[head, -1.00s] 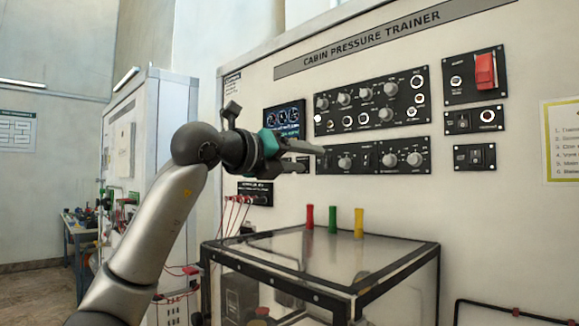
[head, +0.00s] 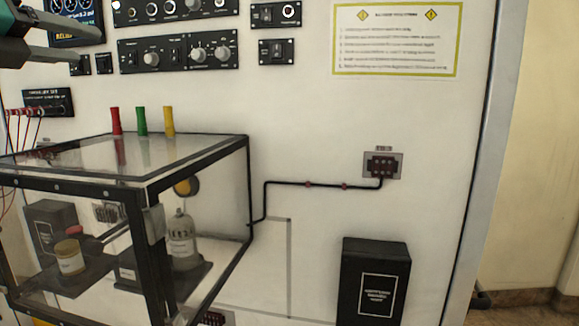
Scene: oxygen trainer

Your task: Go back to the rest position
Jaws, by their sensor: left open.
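My left gripper (head: 70,38) shows only in part at the top left corner of the head view, in front of the trainer panel (head: 290,120). It is open, and I see nothing held in it. Its teal and dark grey body is cut off by the left edge. It hides part of the small display (head: 75,12). My right gripper is out of view.
A clear box with a black frame (head: 200,140) juts out at the lower left. Red (head: 115,121), green (head: 141,121) and yellow (head: 168,121) pegs stand on its top. A black box (head: 372,282) is at the lower right. The space before the panel's right half looks clear.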

